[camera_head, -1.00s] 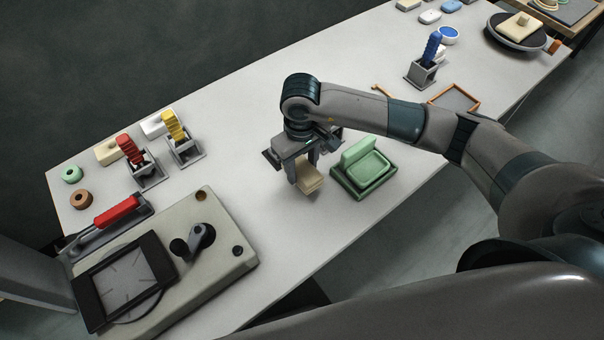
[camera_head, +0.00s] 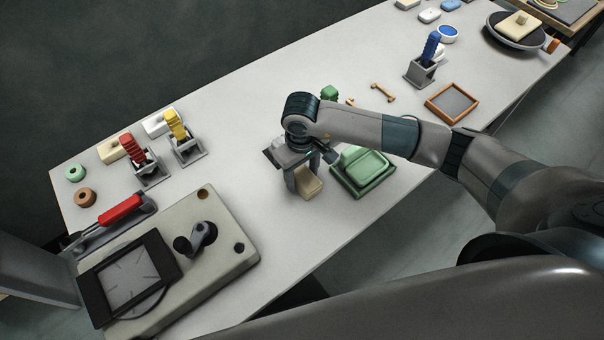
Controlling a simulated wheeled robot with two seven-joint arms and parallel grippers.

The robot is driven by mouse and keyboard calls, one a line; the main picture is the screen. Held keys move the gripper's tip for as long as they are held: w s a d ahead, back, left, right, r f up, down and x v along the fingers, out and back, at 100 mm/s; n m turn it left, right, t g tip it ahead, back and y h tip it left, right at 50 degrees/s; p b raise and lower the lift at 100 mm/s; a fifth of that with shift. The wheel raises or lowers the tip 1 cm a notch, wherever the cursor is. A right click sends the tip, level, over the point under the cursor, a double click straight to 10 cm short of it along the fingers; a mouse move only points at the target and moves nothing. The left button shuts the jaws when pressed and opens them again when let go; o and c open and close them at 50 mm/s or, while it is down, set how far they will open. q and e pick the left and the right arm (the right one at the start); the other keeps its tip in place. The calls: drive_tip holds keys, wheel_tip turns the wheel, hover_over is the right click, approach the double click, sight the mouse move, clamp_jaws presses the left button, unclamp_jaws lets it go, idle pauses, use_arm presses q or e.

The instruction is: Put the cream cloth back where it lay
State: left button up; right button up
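The cream cloth (camera_head: 309,184) looks like a small folded pad, tilted, at the fingers of my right gripper (camera_head: 304,182). The gripper points down over the middle of the white table (camera_head: 240,140) and appears shut on the cloth. Whether the cloth's lower edge touches the table I cannot tell. Just right of it is a green tray (camera_head: 372,180) with a raised back part, partly hidden by my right arm. My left gripper is not in view.
A grey machine with a dark framed plate (camera_head: 232,262) fills the near left. Holders with a red (camera_head: 133,147), a yellow (camera_head: 174,124) and a blue tool (camera_head: 430,48) stand along the table. An orange-rimmed tray (camera_head: 434,107) lies right. The table left of the gripper is clear.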

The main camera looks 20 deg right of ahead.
sight(301, 174)
drive_tip(key=shift+o, duration=0.5)
drive_tip(key=shift+r, duration=0.1)
drive_tip(key=shift+r, duration=0.2)
wheel_tip(301, 174, up, 12)
drive_tip(key=b, duration=0.4)
drive_tip(key=shift+f, duration=0.2)
idle(0.5)
